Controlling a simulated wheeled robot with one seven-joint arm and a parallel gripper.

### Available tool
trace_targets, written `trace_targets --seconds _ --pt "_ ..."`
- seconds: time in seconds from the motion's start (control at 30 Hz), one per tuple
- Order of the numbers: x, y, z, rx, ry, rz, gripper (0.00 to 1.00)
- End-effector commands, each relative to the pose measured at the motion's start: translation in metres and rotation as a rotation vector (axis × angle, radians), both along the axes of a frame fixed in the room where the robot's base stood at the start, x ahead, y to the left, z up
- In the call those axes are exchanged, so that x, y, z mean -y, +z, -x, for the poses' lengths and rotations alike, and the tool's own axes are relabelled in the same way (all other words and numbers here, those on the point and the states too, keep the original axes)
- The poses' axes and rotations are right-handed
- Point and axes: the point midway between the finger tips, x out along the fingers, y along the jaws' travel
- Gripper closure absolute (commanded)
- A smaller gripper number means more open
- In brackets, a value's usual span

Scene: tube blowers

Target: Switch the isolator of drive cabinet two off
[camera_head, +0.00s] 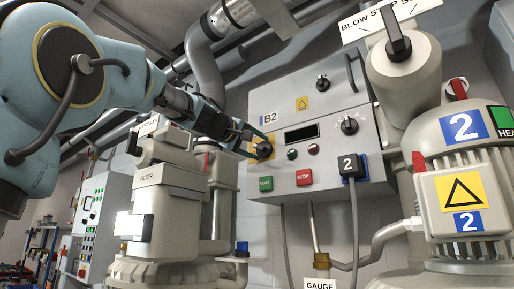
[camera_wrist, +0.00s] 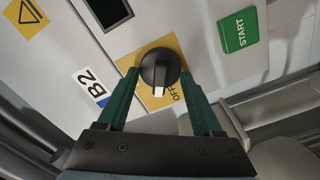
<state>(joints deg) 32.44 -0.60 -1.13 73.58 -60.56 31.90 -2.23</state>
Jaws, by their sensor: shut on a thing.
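The drive cabinet (camera_head: 285,108) is a grey box labelled B2 on the wall in the head view. Its isolator (camera_head: 264,151) is a black round knob on a yellow plate at the left of the front. In the wrist view the isolator (camera_wrist: 160,66) has a white mark at its lower edge, near the word OFF on the plate. My gripper (camera_head: 258,143) reaches it from the left. In the wrist view my gripper (camera_wrist: 160,74) has its two green fingers either side of the knob, shut on it. The rest of the plate's lettering is hidden.
A green START button (camera_head: 266,184) and a red STOP button (camera_head: 304,177) lie below. The filter housing (camera_head: 170,205) stands below my arm.

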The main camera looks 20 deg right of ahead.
Motion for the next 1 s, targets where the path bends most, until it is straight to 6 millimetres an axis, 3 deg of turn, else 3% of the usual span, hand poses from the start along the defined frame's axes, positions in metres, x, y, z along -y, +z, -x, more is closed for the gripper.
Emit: trace_targets --seconds 0.5,1.0 --pt "-0.0007 -0.0023 -0.0011 -0.368 0.001 0.204 0.88" --pt "-0.0007 -0.0036 -0.0013 -0.492 0.001 0.272 0.88"
